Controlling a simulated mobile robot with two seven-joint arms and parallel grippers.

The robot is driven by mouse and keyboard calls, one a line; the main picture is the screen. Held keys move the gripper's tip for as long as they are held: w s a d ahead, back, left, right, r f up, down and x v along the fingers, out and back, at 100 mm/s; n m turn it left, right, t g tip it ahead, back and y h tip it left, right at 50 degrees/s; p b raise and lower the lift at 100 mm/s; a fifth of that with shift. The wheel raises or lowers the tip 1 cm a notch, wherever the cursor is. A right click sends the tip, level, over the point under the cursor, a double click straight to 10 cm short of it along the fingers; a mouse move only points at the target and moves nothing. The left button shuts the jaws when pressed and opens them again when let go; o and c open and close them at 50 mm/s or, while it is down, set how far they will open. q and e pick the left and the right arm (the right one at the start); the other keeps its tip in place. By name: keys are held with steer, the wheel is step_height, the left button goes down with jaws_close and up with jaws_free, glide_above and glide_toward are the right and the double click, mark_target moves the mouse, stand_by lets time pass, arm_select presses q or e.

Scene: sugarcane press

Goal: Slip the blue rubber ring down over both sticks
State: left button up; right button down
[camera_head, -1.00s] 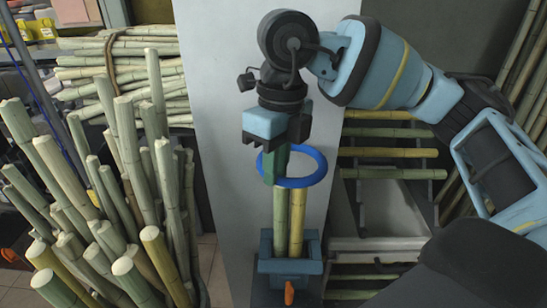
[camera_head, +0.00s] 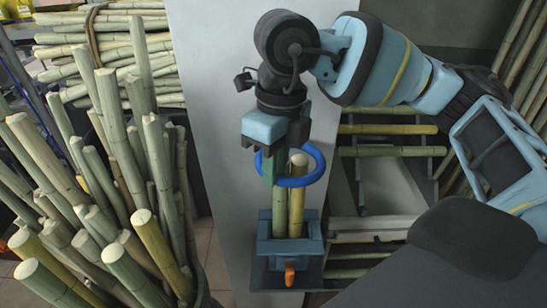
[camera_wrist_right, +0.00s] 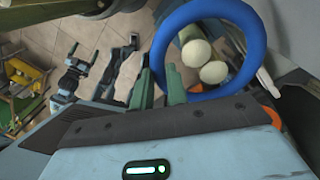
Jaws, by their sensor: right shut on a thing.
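The blue rubber ring (camera_head: 302,181) is held at its left side by my right gripper (camera_head: 271,168), which points down with its green fingers shut on it. Two upright sticks (camera_head: 296,212) stand side by side in a blue holder (camera_head: 291,243). The ring's near rim crosses in front of them, and the right stick's top shows above that rim. The left stick's top is hidden by the gripper. In the right wrist view both pale stick tops (camera_wrist_right: 205,62) show inside the opening of the ring (camera_wrist_right: 254,45). My left gripper is not in view.
A large bundle of upright canes (camera_head: 120,200) fills the left side. A grey panel (camera_head: 215,130) stands behind the holder. A rack with lying canes (camera_head: 388,151) is at the right. An orange handle (camera_head: 289,275) sticks out at the holder's front.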

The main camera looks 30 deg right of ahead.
steer(key=shift+f+b, duration=0.4)
steer(key=shift+f, duration=0.95)
steer(key=c, duration=1.3)
jaws_free()
steer(key=o, duration=0.4)
